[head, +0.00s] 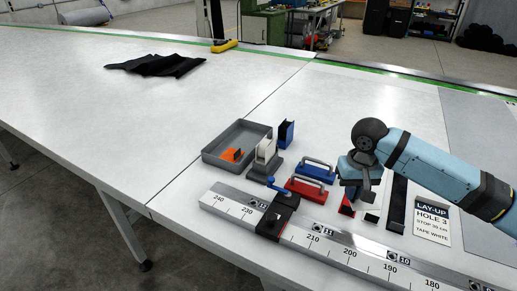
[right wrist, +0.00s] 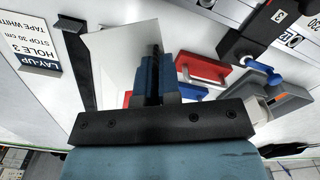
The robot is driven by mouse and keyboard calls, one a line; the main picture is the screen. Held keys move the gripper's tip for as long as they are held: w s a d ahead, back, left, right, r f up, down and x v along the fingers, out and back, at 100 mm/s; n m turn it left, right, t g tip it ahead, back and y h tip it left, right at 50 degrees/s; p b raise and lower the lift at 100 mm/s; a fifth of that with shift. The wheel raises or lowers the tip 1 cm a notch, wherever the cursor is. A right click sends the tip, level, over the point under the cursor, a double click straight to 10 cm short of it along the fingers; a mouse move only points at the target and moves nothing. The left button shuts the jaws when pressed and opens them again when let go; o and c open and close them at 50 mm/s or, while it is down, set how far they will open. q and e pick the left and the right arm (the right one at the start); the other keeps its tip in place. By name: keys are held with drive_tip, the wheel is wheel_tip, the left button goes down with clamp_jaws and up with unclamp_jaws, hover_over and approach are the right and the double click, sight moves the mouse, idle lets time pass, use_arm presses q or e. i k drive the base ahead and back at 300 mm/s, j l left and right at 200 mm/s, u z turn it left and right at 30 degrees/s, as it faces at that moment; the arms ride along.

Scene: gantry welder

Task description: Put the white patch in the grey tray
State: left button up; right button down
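The grey tray (head: 212,153) stands left of centre on the bench, with an orange piece (head: 233,155) inside it. My right gripper (head: 364,194) points down at the right of the handled blocks, over the white patch (head: 372,207). The patch lies beside a black strip and is partly hidden by the gripper. In the right wrist view the patch (right wrist: 118,55) is a pale sheet just left of my fingers (right wrist: 156,72). The fingers look close together, but I cannot tell whether the patch is between them. My left gripper is not in view.
Blue (head: 316,171) and red (head: 306,189) handled blocks, a grey block holder (head: 264,155) and a dark blue holder (head: 286,133) stand between gripper and tray. A numbered rail (head: 330,237) runs along the front.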

sight(247, 140)
drive_tip(key=k+j, duration=0.15)
drive_tip(key=j, duration=0.25)
drive_tip(key=k+j+z, duration=0.1)
drive_tip(key=j, duration=0.25)
drive_tip(key=i+j+z, duration=0.1)
drive_tip(key=j, duration=0.35)
drive_tip(key=i+j, duration=0.1)
drive_tip(key=j, duration=0.4)
drive_tip(key=i+j+z, duration=0.25)
drive_tip(key=i+j, duration=0.5)
drive_tip(key=i+l, duration=0.1)
drive_tip(key=i, duration=0.5)
